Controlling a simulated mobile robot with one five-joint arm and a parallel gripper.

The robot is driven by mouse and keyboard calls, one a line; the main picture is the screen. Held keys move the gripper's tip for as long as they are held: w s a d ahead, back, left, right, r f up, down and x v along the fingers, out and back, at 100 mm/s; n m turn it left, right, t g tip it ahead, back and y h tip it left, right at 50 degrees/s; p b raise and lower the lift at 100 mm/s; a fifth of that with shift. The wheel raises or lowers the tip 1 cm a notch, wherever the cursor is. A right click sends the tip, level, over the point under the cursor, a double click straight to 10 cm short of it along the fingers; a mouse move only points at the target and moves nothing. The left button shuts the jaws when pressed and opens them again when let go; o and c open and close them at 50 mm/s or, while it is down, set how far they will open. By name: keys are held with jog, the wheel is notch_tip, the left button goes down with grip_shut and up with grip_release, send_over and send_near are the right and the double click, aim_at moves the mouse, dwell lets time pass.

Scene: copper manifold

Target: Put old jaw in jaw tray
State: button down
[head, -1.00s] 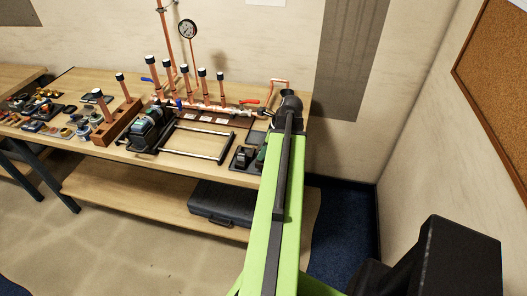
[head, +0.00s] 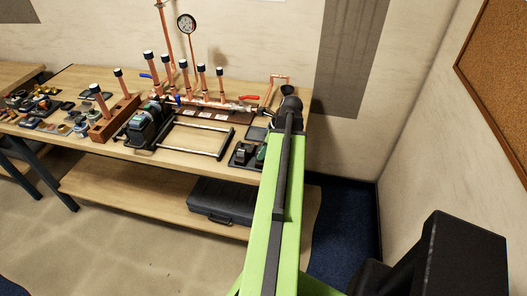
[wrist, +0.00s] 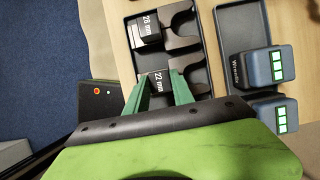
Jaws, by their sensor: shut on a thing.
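In the wrist view the jaw marked 22 mm (wrist: 159,78), a dark block with a pale label, sits between the two green fingers of my gripper (wrist: 160,88), which is shut on it. The black jaw tray (wrist: 196,61) lies under and around it. A second jaw, marked 28 mm (wrist: 149,25), lies in the same tray, farther up the picture. I cannot tell whether the 22 mm jaw rests on the tray floor or is just above it. In the head view my arm hides the gripper; part of a dark tray (head: 236,162) shows beside it.
A second black tray (wrist: 233,17) with two battery-like blocks (wrist: 262,68) lies to the right in the wrist view. In the head view, a pressing tool (head: 146,127), a metal frame (head: 188,150) and copper pipes (head: 203,83) stand on the bench (head: 90,165).

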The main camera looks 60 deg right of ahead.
jog(key=c, duration=0.6)
grip_release()
notch_tip(320, 180, up, 8)
jog(key=p, duration=0.8)
dwell(0.5)
